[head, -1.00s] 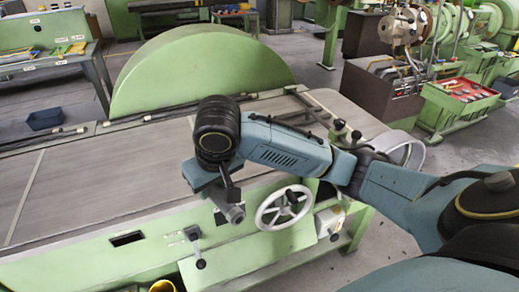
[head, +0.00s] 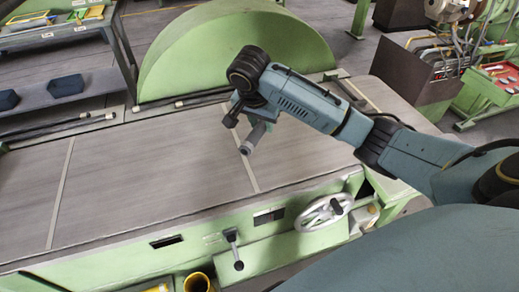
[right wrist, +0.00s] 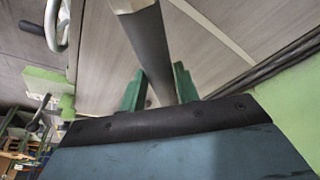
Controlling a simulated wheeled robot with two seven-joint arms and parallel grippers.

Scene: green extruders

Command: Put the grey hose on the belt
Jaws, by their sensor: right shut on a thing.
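My right gripper (head: 262,117) is shut on the grey hose (head: 253,138), a short grey cylinder with a lighter end, and holds it tilted over the right part of the belt. The belt (head: 130,185) is a wide grey surface on the green machine. In the right wrist view the hose (right wrist: 152,48) sits between the two green fingers of the gripper (right wrist: 159,88), with the belt (right wrist: 215,50) behind it. I cannot tell exactly how far the hose is above the belt. My left gripper is not in view.
A green half-round guard (head: 235,50) rises behind the belt. Dark rods (head: 60,130) lie along its far edge. A white handwheel (head: 322,212) and a black lever (head: 234,250) are on the machine's front. The left and middle of the belt are clear.

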